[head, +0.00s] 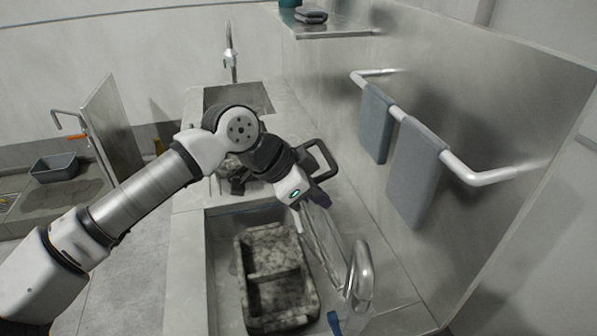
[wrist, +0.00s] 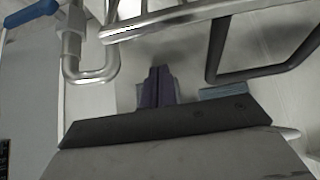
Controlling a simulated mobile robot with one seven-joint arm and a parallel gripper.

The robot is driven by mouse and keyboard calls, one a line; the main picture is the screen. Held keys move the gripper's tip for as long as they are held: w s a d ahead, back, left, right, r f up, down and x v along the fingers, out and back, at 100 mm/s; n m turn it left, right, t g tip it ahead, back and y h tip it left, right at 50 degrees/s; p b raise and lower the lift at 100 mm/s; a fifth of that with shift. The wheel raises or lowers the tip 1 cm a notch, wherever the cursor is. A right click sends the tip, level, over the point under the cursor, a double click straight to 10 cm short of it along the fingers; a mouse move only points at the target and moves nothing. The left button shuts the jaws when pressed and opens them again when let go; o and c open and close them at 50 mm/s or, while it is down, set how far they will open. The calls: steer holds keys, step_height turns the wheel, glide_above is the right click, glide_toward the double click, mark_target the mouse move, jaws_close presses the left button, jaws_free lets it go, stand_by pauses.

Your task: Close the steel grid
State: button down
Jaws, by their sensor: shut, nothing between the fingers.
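The steel grid (head: 325,243) shows in the head view as thin, shiny bars along the right side of the near sink. It looks raised and tilted, and my wrist hides part of it. In the wrist view, bright metal bars that look like the grid (wrist: 195,14) cross the top. My gripper (wrist: 158,85) is shut and empty, with its purplish fingers just below these bars. I cannot tell whether they touch. In the head view my gripper (head: 318,196) is by the grid's upper end.
The near sink (head: 222,262) holds a mottled two-part tray (head: 270,268). A curved metal tap (head: 360,272) with a blue handle stands at its front right. A dark loop (head: 324,158) is beside my wrist. A rail (head: 470,178) with grey towels is on the right wall.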

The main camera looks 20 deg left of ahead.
mark_target(300, 215)
steer(key=s+a, duration=0.1)
steer(key=s+a+f+p, duration=0.1)
steer(key=shift+a+f+p, duration=0.1)
steer(key=shift+a+p, duration=0.2)
steer(key=shift+a, duration=0.1)
steer(key=shift+a+f, duration=0.1)
steer(key=shift+f, duration=0.1)
